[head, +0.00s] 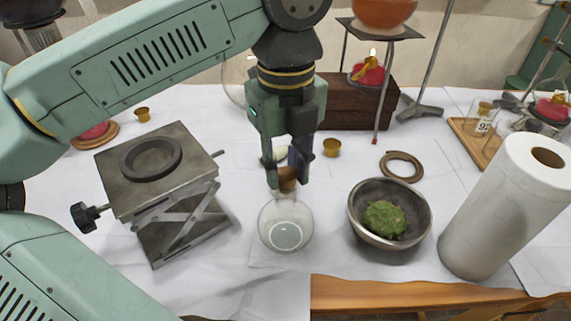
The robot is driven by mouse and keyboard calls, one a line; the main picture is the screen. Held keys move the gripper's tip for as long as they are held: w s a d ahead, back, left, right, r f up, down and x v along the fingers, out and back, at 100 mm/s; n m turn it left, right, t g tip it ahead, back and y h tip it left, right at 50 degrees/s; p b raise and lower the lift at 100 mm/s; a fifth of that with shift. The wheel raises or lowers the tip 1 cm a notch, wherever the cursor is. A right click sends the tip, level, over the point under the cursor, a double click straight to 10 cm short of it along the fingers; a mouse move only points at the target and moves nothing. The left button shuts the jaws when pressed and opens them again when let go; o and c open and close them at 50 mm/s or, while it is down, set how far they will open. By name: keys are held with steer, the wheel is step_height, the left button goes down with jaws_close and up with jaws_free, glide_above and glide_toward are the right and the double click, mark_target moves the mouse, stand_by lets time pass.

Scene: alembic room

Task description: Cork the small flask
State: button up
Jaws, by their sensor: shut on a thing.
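A small round clear glass flask (286,222) stands upright on the white-covered table, near its front edge, with pale liquid at the bottom. My gripper (287,184) points down directly above it. Its dark fingers are shut on a brown cork (288,178). The cork is at the flask's mouth. The fingers hide part of the cork and the neck, so I cannot tell whether the cork is seated in the neck or only touching its rim.
A lab jack (152,185) with a dark ring stands to the left. A metal bowl (357,222) with a green clump is close on the right, then a paper towel roll (500,210). A cork ring (402,166), small brass cup (331,147) and wooden box (345,100) lie behind.

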mark_target(286, 174)
steer(key=o, duration=1.1)
steer(key=shift+o, duration=0.5)
steer(key=shift+o, duration=1.4)
steer(key=shift+r+p, duration=2.4)
steer(key=shift+r, duration=1.1)
